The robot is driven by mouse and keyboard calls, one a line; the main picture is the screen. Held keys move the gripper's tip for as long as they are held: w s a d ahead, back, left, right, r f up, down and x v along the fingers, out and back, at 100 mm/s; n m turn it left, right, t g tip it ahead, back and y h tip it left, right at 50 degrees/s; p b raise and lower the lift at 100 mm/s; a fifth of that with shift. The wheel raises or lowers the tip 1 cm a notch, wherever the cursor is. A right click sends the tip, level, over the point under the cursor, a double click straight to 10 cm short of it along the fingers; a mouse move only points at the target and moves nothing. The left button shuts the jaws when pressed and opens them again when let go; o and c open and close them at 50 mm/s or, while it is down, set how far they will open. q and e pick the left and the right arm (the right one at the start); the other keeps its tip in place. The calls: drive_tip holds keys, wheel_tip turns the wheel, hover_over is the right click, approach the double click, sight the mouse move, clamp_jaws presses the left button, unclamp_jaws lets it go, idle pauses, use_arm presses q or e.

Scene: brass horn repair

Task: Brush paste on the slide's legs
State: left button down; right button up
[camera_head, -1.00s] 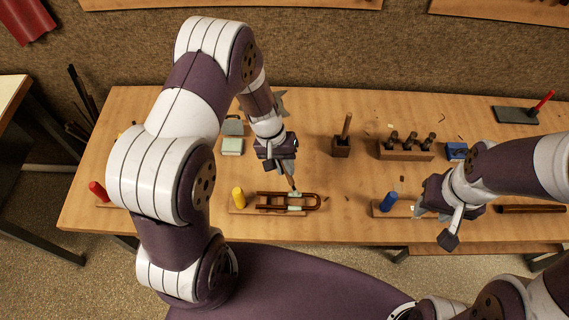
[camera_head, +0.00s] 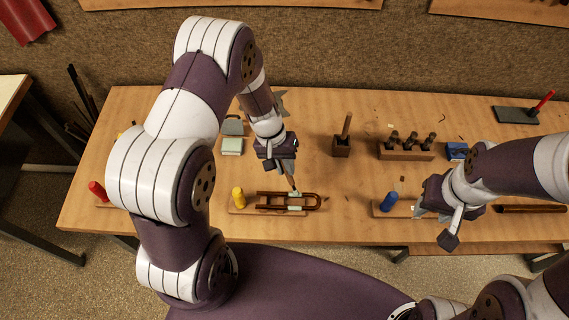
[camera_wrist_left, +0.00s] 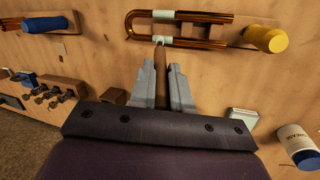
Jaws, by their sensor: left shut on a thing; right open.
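The copper-coloured U-shaped slide (camera_head: 312,202) lies on a wooden board (camera_head: 240,211) with a yellow peg (camera_head: 238,195); it also shows in the left wrist view (camera_wrist_left: 215,43). Both legs carry a pale whitish-green patch, seen clearly in the left wrist view. My left gripper (camera_head: 284,164) is shut on a slim brown-handled brush (camera_wrist_left: 161,82). The brush points down at the slide, its tip at the pale patch on the leg farther from me in the head view. Whether it touches is too small to tell. My right gripper (camera_head: 441,222) is open beside the blue-pegged board.
A blue peg (camera_head: 389,201) and a red peg (camera_head: 97,191) stand either side along the front. Behind are a pale green block (camera_head: 232,147), a dark holder (camera_head: 341,147) and a tool rack (camera_head: 405,150). A white jar (camera_wrist_left: 296,142) shows in the left wrist view.

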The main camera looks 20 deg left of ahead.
use_arm(q)
wheel_tip(320, 180, up, 7)
drive_tip(key=p, duration=0.5)
drive_tip(key=shift+r+p, duration=0.1)
drive_tip(key=shift+p, duration=0.2)
